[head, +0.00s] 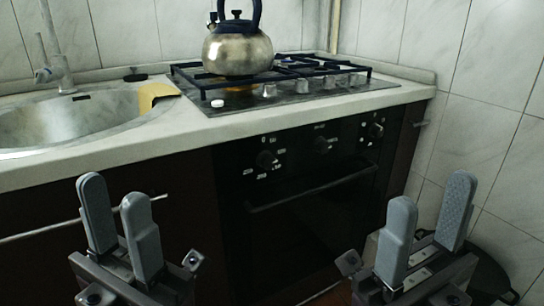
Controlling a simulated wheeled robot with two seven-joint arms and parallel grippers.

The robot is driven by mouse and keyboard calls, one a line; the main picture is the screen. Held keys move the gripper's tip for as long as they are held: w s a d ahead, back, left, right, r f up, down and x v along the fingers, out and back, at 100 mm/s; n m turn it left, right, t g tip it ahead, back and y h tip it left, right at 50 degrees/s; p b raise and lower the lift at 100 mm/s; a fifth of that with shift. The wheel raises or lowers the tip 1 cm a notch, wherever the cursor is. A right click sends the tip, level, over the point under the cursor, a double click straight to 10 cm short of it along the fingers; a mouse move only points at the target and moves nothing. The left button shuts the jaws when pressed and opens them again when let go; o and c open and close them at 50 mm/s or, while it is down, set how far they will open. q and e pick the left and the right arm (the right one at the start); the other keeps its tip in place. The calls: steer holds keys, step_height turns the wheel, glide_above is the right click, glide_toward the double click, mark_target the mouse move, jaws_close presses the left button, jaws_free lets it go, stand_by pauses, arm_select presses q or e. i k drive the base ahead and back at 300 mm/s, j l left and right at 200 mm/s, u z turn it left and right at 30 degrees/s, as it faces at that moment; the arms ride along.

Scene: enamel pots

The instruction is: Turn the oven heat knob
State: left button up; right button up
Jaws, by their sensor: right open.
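The black built-in oven (310,225) sits under the counter in the head view. Its front panel carries three dark knobs with white markings: a left knob (266,160), a middle knob (322,145) and a right knob (376,130). Which one sets the heat cannot be read. My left gripper (115,197) is open and empty, in front of the cabinet left of the oven. My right gripper (431,196) is open and empty, lower right of the panel. Neither gripper appears to touch a knob.
A gas hob (240,97) with its own light knobs lies on the counter (120,142), with a metal kettle (238,52) on it. A sink (60,122) and a yellow cloth-like item (158,94) are at left. The oven handle (310,190) juts out below the panel. A tiled wall (490,130) bounds the right.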

mark_target(265, 159)
steer(key=l+u, duration=0.3)
steer(key=u, duration=0.15)
steer(key=l+u, duration=0.45)
steer(key=j, duration=0.1)
